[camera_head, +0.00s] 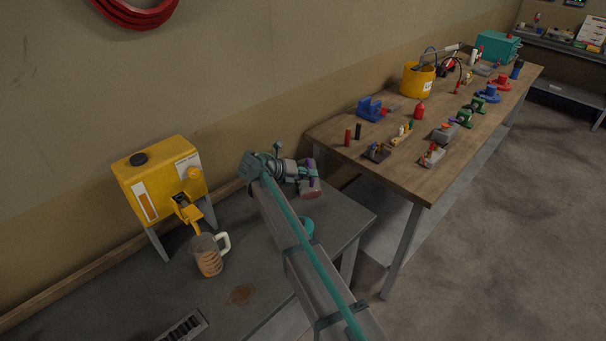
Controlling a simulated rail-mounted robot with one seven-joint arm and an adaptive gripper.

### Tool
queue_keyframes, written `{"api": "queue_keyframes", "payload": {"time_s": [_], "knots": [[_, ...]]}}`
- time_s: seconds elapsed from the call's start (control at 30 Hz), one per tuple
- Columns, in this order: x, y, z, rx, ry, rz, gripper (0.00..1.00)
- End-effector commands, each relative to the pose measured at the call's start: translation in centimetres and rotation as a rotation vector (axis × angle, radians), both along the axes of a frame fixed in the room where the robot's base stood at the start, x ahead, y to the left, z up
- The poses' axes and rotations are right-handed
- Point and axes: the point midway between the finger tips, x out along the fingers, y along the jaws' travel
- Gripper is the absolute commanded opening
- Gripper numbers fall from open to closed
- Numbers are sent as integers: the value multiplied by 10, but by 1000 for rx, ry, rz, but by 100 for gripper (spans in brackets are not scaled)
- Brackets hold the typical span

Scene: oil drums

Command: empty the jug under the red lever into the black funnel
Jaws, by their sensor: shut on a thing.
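A clear jug (208,256) with amber-brown liquid and a pale handle stands under the yellow tap (187,210) of a yellow drum (160,182). No red lever shows on this drum. My gripper (306,171) is beyond the jug and to its right, at the far end of the bench. It is shut on a small reddish thing (311,189), partly hidden by the fingers; I cannot tell what it is. My arm crosses the middle of the view. I cannot make out a black funnel.
A wooden table (415,175) at right holds a yellow bucket (416,80) and several small tools.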

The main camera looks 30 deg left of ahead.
Motion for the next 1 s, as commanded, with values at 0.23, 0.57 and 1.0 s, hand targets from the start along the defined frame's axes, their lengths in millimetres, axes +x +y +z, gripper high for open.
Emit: {"api": "queue_keyframes", "payload": {"time_s": [0.23, 0.57, 1.0], "knots": [[-12, -9, -15, 104, -128, -1, 0], [-17, -13, -18, 169, -207, -2, 0], [-29, -24, -40, 297, -364, -4, 0]]}}
